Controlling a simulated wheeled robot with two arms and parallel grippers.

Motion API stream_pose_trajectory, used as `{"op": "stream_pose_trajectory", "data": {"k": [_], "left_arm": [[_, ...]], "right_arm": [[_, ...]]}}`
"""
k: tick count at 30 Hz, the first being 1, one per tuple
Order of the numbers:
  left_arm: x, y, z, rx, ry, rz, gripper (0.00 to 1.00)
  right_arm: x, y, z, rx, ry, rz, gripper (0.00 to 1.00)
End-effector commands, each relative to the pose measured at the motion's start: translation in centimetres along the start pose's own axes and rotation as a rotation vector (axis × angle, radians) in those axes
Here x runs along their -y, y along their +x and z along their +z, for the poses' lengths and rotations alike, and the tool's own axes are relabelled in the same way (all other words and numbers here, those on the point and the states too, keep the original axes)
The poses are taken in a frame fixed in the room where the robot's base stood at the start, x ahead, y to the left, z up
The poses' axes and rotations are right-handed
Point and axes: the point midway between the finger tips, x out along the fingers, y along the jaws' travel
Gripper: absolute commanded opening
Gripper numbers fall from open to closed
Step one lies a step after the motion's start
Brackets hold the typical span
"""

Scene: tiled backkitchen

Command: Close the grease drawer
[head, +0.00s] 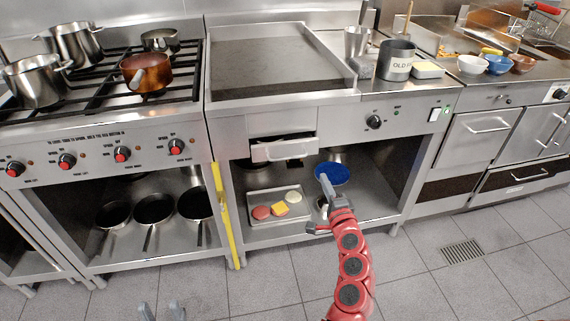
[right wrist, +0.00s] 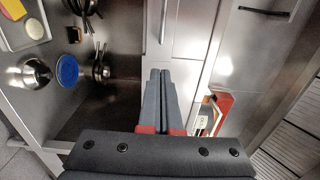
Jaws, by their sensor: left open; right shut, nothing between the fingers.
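The grease drawer (head: 284,151) is below the griddle. It is pulled partly out: its front with a bar handle stands forward of the panel and a gap shows above it. My right gripper (head: 324,182) is shut and empty, below and right of the drawer, apart from it, in front of the open shelf. Its shut fingers also show in the right wrist view (right wrist: 160,76). My left gripper (head: 161,311) is open and empty, low at the bottom edge, over the floor; only its fingertips show.
The griddle (head: 275,62) is above the drawer. A tray (head: 253,216) with food pieces and a blue plate or lid (head: 332,174) are in the shelf below. A yellow strip (head: 226,215) runs upright left of the shelf. A stove (head: 100,140) stands left. The floor in front is clear.

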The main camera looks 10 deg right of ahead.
Motion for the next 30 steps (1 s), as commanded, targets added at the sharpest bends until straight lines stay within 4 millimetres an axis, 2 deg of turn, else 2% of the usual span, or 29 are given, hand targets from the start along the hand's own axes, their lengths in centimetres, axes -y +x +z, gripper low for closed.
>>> {"op": "stream_pose_trajectory", "data": {"k": [1,3,6,9,12,16,30], "left_arm": [[0.1,2.3,-0.4,-0.001,0.0,0.0,0.48],[0.2,4.2,-0.7,-0.001,0.0,0.0,0.48],[0.3,6.4,-1.1,-0.001,0.0,0.0,0.48],[0.4,7.7,-1.3,-0.001,0.0,0.0,0.48],[0.4,8.1,-1.4,-0.001,0.0,0.0,0.48],[0.4,7.9,-1.4,-0.001,0.0,0.0,0.48],[0.4,7.4,-1.3,0.0,0.0,0.0,0.48]], "right_arm": [[1.3,0.6,3.0,0.02,0.007,-0.001,0.0],[1.6,0.9,7.1,0.029,0.012,-0.005,0.0],[1.4,0.7,12.2,0.024,0.013,-0.003,0.0],[0.7,-0.1,15.7,0.015,0.005,0.007,0.0],[0.1,-0.6,17.2,0.004,-0.003,0.011,0.0],[-0.3,0.1,17.5,-0.002,-0.005,0.011,0.0],[-0.5,7.9,17.4,0.002,-0.008,0.01,0.0]]}}
